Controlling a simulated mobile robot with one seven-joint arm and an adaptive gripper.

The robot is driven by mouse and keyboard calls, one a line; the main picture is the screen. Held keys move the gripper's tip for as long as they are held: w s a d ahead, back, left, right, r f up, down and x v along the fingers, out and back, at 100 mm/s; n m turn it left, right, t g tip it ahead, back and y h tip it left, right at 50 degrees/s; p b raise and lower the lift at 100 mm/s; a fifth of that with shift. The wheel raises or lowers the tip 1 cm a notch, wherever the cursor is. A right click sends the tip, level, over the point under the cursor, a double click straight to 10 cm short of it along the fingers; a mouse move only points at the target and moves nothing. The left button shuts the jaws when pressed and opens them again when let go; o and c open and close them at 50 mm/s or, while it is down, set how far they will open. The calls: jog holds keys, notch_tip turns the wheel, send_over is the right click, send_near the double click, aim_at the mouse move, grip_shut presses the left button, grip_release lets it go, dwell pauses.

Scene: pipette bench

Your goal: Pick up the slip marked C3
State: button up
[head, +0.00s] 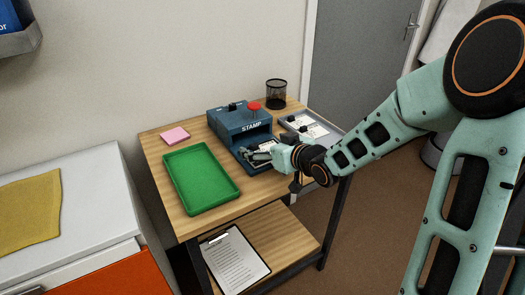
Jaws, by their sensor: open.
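White slips with black tabs or knobs (311,127) lie in a grey tray at the right of the wooden table. Another whitish slip (268,144) seems to lie on the front bed of the blue stamp machine (228,122), partly hidden by my gripper. The slips' marks are too small to read, so I cannot tell which is C3. My gripper (250,156) is open and low over the stamp machine's bed, its fingers pointing left beside that slip. I cannot tell whether the fingers touch the slip.
A green tray (202,208) stands empty at the table's front left. A pink note pad (175,135) lies behind it. A black mesh cup (276,93) stands at the back right. The stamp machine has a red button (254,106). A clipboard (235,262) lies on the lower shelf.

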jog(key=shift+d+f, duration=0.1)
jog(key=c, duration=2.4)
jog(key=shift+o, duration=0.2)
